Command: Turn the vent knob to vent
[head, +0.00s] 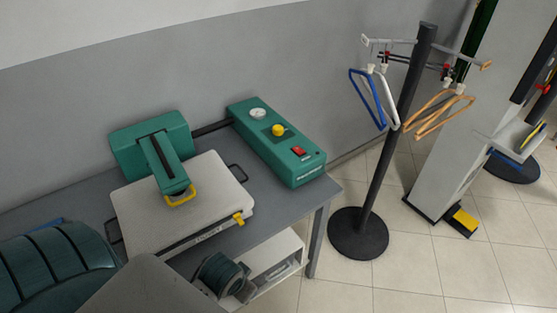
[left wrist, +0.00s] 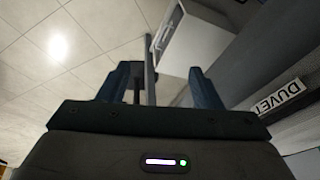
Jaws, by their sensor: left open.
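The green control box (head: 290,165) lies on the grey table against the wall in the head view. It carries a yellow knob (head: 278,130) on a dark plate, between a round white gauge and a red switch. The knob's markings and pointer are too small to read. My left gripper (left wrist: 160,85) is open and empty in the left wrist view, its two dark blue fingers well apart. It faces the floor tiles and a white box, and is not touching the knob. My right gripper is not in view.
A press with a pale board (head: 180,205) and yellow handle stands left of the box on the table (head: 312,225). A white shelf unit (head: 275,255) sits below. A hanger stand (head: 370,195) is on the right. A DUVET label (left wrist: 279,96) shows in the wrist view.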

